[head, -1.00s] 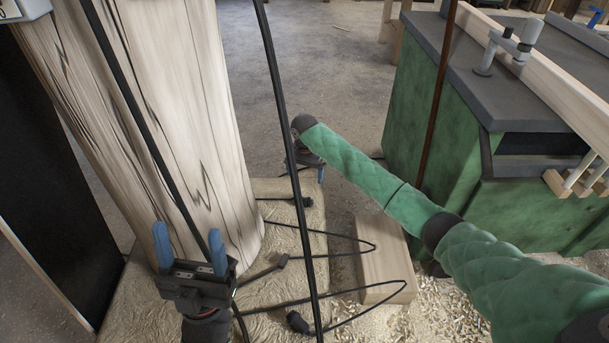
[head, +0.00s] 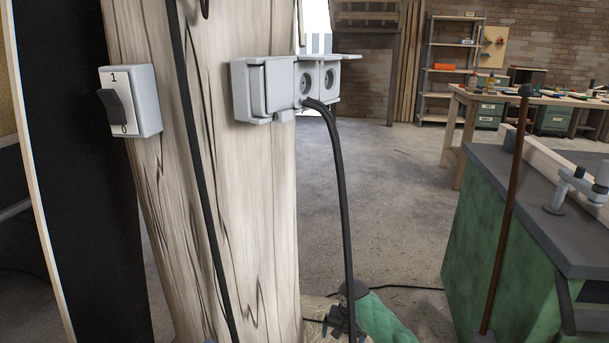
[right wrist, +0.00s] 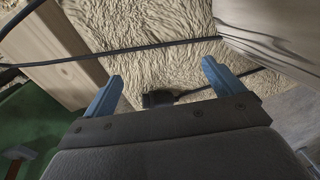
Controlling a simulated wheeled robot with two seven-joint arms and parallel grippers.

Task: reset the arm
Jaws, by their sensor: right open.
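My right gripper (right wrist: 162,70) is open in the right wrist view, its blue fingers wide apart. A black plug (right wrist: 160,98) on a cable shows beyond and between the fingers, not held, over a wrinkled pale cover (right wrist: 150,25). In the head view my right wrist and part of the right gripper (head: 343,328) show at the bottom edge, right of the wooden post (head: 265,200); its fingers are mostly cut off.
The post carries a switch (head: 131,101) and a socket box (head: 262,90) with black cables (head: 345,200) hanging down. A green bench (head: 490,250) with a grey top stands right. Bare floor (head: 390,200) lies between. A wooden block (right wrist: 55,55) lies left in the wrist view.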

